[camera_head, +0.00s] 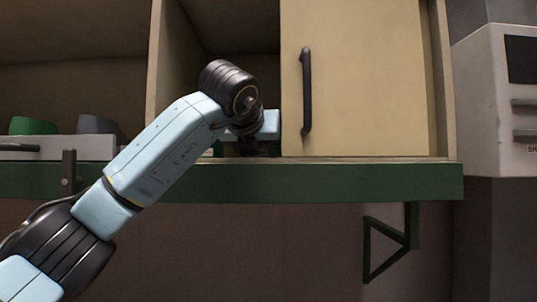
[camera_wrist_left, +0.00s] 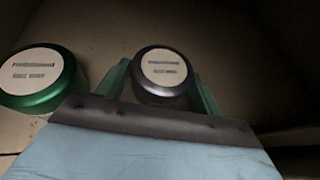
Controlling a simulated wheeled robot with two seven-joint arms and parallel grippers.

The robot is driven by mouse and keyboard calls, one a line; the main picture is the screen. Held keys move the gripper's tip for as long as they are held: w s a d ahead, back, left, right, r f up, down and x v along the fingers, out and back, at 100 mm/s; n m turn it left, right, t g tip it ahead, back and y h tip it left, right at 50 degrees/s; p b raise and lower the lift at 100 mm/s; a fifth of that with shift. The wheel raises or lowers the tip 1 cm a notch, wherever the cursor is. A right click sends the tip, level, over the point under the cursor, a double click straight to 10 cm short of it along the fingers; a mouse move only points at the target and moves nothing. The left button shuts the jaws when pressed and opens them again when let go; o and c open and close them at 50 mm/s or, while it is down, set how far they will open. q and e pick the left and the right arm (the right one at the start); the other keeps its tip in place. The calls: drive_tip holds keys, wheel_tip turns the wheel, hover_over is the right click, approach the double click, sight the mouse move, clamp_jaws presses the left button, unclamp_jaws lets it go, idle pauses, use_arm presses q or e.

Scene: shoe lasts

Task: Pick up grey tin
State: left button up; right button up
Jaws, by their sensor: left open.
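The grey tin (camera_wrist_left: 163,76) is dark and round with a pale printed lid, and shows in the left wrist view. My left gripper (camera_wrist_left: 160,80) is open, with one green finger on each side of the tin. The tin's lower part is hidden behind the gripper body, and I cannot tell whether the fingers touch it. In the head view my left arm reaches into the open cabinet compartment, hiding the tin and the fingertips. My right gripper is not in view.
A green tin (camera_wrist_left: 42,78) with a pale lid stands close to the left of the grey tin. A cabinet door (camera_head: 365,80) with a black handle (camera_head: 306,92) is just right of my arm. A green shelf edge (camera_head: 340,182) runs below. Green (camera_head: 33,126) and grey (camera_head: 97,125) objects stand farther left.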

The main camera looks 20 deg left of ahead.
use_arm(q)
drive_tip(key=shift+r, duration=0.1)
drive_tip(key=shift+s+r, duration=0.15)
drive_tip(key=shift+s, duration=0.3)
drive_tip(key=shift+s+r, duration=0.1)
drive_tip(key=shift+s, duration=0.2)
drive_tip(key=shift+c, duration=2.5)
drive_tip(key=shift+w, duration=0.2)
drive_tip(key=shift+c, duration=1.5)
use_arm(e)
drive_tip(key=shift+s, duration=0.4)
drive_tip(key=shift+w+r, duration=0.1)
